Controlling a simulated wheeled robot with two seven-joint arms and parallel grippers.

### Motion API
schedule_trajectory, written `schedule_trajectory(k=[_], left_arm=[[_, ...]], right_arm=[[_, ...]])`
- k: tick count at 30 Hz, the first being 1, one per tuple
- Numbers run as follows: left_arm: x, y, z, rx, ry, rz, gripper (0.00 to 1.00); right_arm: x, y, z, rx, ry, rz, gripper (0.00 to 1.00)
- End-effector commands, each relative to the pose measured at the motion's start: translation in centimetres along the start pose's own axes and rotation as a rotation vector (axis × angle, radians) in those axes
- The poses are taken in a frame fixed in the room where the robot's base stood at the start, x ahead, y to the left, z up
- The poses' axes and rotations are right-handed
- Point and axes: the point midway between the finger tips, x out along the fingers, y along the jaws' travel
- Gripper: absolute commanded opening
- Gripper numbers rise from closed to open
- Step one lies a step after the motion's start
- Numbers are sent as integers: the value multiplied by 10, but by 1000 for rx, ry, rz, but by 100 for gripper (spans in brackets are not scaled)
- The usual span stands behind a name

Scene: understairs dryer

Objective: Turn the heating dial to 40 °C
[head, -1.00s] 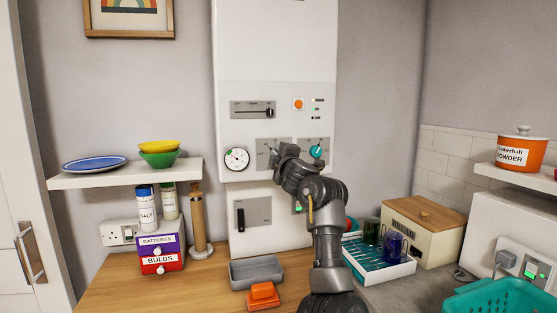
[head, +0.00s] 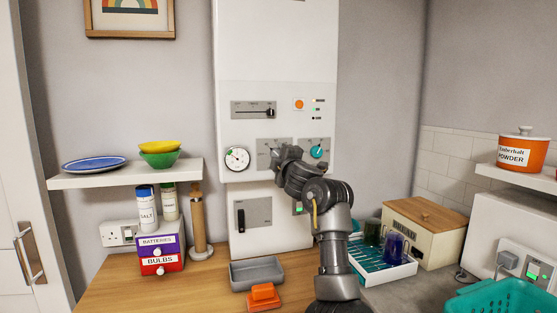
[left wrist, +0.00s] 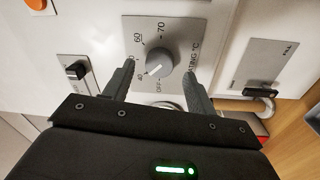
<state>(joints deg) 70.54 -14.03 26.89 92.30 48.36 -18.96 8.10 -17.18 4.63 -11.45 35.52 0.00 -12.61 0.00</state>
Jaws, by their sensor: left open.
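The heating dial (left wrist: 158,62) is a grey round knob on a metal plate marked OFF, 40, 60 and 70, with "ATING °C" readable. The 50 mark is partly covered by a finger. In the left wrist view its white pointer line aims down-left, toward the 40 mark. My left gripper (left wrist: 158,84) is open, with one finger on each side of the dial in the picture; I see gaps between the fingers and the knob. In the head view my left gripper (head: 279,158) is in front of the dial's plate (head: 266,144) and hides the dial. My right gripper is not in view.
A teal knob (head: 317,152) is right of the gripper, a round gauge (head: 237,159) left. A slider panel (head: 253,110) is above, a lever panel (head: 254,213) below. A grey tray (head: 257,274) and orange object (head: 263,296) lie on the counter.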

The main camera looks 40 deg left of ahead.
Motion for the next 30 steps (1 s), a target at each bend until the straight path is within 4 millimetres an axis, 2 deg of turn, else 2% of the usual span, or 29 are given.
schedule_trajectory(k=[6, 13, 18, 30], left_arm=[[-46, -3, 2, -5, -3, 3, 56], [-80, -2, 0, -3, -1, 1, 56], [-89, -1, 0, -1, 0, 0, 56], [-90, 0, 0, -1, 0, 0, 56]], right_arm=[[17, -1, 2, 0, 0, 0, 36], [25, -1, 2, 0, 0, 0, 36], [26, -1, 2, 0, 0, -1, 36], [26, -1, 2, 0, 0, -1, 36]])
